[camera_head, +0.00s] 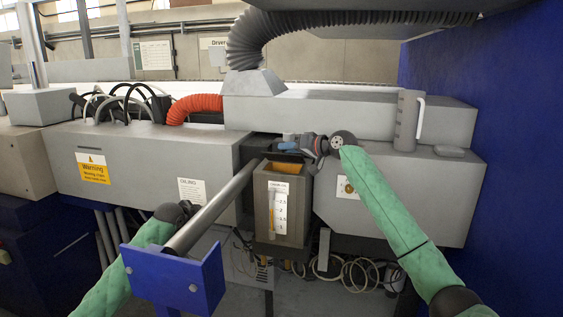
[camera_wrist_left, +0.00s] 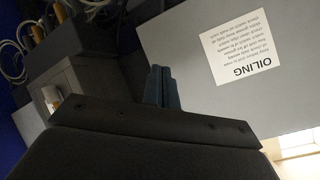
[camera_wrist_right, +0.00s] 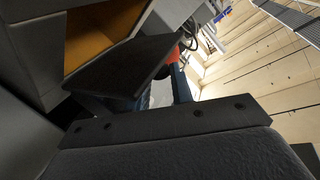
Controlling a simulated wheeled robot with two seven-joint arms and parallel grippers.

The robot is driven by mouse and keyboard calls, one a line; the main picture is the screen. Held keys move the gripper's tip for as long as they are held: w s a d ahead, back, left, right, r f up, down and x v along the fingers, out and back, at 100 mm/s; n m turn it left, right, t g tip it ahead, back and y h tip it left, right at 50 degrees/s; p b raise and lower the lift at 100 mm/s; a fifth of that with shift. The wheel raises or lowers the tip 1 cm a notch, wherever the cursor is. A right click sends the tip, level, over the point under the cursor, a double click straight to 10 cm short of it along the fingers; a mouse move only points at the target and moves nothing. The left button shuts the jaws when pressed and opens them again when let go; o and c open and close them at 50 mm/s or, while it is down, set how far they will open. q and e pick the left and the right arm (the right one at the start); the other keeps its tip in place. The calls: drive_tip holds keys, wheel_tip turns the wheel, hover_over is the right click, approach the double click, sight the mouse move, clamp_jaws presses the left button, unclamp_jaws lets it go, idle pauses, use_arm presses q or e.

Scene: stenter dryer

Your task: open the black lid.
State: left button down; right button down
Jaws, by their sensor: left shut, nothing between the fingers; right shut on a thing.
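The black lid (camera_wrist_right: 125,65) is a dark flat panel in the right wrist view, raised off the grey oil box. The box (camera_head: 264,205) stands at the middle of the head view, with a level scale on its front. Its orange-brown inside (camera_wrist_right: 98,32) shows past the lid, so the box is at least partly open. My right gripper (camera_head: 290,146) is at the back of the box top, shut on the lid. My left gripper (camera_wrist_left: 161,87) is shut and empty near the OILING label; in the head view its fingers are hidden.
A grey bar on a blue bracket (camera_head: 190,283) slants across in front of my left arm. Grey machine housings (camera_head: 135,165) flank the box on both sides. A blue wall (camera_head: 505,130) bounds the right. Loose cables (camera_head: 355,272) hang below.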

use_arm(q)
drive_tip(key=w+d+r+m+t, duration=0.1)
drive_tip(key=d+r+m, duration=0.2)
drive_tip(key=r, duration=0.9)
drive_tip(key=d+r+m, duration=0.2)
drive_tip(key=r+m, duration=0.1)
drive_tip(key=r, duration=0.8)
use_arm(e)
drive_tip(key=shift+f, duration=0.1)
use_arm(q)
drive_tip(key=m, duration=1.9)
approach(284, 154)
wheel_tip(284, 154, down, 2)
drive_tip(key=s+m+t, duration=0.1)
drive_tip(key=s+m, duration=0.1)
drive_tip(key=m, duration=0.1)
drive_tip(key=x, duration=0.9)
drive_tip(key=shift+w+a+f, duration=0.25)
drive_tip(key=shift+w+f, duration=0.1)
drive_tip(key=shift+w, duration=0.05)
